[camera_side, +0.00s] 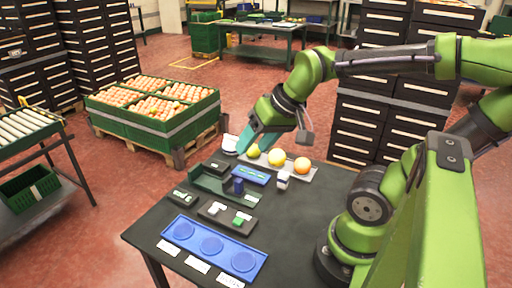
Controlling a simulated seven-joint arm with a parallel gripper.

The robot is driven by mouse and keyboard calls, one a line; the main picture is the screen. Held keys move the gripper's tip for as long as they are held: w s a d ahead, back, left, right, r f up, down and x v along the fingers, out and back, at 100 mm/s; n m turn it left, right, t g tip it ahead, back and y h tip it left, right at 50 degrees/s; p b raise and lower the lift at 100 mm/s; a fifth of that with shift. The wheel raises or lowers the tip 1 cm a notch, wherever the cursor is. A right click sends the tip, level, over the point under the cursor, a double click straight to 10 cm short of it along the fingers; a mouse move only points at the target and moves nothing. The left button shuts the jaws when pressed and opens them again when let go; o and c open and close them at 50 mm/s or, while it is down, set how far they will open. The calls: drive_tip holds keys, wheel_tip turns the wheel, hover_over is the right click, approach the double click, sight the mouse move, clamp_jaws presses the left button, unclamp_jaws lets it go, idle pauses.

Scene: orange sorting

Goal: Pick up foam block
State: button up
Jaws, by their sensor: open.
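My gripper (245,145) has teal fingers and hangs over the far side of the dark table, near the left end of the fruit tray. It looks empty. I cannot tell for sure which thing is the foam block. Small white and green pieces (238,219) lie in a dark tray (212,217) on the near side of the table. A blue tray with small pieces (250,175) lies below my gripper in the picture. A small white and dark object (283,180) stands to the right of that tray.
A grey tray (312,175) holds a yellow-green fruit (253,151), a yellow one (276,157) and an orange (302,165). A blue cylinder (238,185) stands mid-table. A blue tray with three round recesses (258,253) lies in front.

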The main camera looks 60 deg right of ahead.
drive_tip(key=w+d+f+g, duration=0.1)
drive_tip(key=d+f+g, duration=0.2)
drive_tip(key=d, duration=0.5)
drive_tip(key=n+g+h, duration=0.1)
drive_tip(key=n+g, duration=0.2)
drive_tip(key=n, duration=0.3)
hover_over(284, 173)
wheel_tip(284, 173, down, 3)
wheel_tip(284, 173, down, 11)
drive_tip(key=shift+s+f, duration=0.15)
drive_tip(key=f, duration=0.5)
drive_tip(key=shift+w+a, duration=0.1)
drive_tip(key=shift+w, duration=0.1)
clamp_jaws()
